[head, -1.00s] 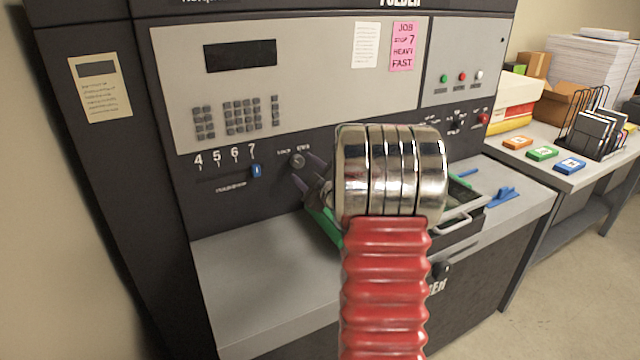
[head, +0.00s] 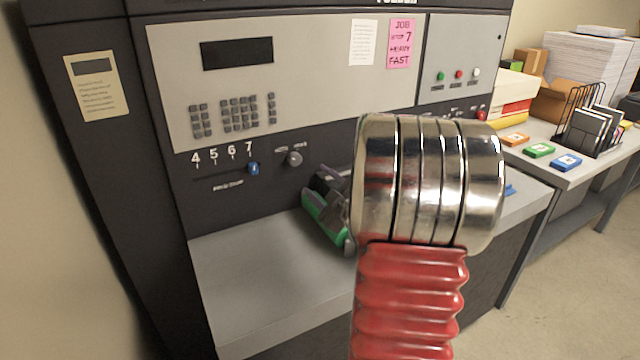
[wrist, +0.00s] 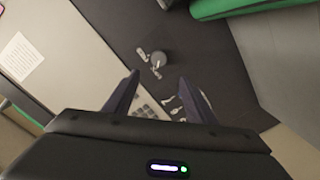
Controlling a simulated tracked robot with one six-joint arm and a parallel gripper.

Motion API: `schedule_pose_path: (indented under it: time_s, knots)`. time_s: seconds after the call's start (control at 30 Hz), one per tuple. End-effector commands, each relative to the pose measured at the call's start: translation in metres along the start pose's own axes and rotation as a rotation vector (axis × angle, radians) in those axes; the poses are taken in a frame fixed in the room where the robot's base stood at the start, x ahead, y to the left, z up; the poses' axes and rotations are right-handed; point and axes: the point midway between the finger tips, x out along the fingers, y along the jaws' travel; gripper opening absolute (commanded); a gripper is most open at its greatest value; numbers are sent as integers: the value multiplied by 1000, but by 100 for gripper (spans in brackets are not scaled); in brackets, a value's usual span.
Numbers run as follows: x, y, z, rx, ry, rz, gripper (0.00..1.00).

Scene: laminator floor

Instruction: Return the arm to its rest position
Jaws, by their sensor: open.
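My arm (head: 430,180), with bright metal rings above a red ribbed sleeve, is raised in front of the machine and fills the middle of the head view. My gripper (wrist: 158,76) shows in the wrist view with two dark fingers spread apart and nothing between them. Beyond the fingers are the round knob (wrist: 158,58) and the dark panel, apart from them.
The folder's control panel has a knob (head: 294,158) and a blue slider (head: 253,168) near 7. A green part (head: 322,214) shows beside my arm. A grey counter (head: 260,280) lies below. At right, a side table holds orange, green and blue blocks (head: 566,162) and a wire rack.

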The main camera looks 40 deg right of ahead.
Motion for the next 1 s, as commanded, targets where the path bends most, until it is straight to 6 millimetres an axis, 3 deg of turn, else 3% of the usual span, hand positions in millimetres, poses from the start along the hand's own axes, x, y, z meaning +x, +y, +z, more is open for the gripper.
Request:
schedule_pose_path:
  time_s: [0.47, 0.77, 1.0]
  knots:
    - [2, -2, -7, 4, -15, -4, 51]
    - [1, -21, -55, 64, -151, -42, 51]
    - [-21, -48, -98, 158, -287, -87, 51]
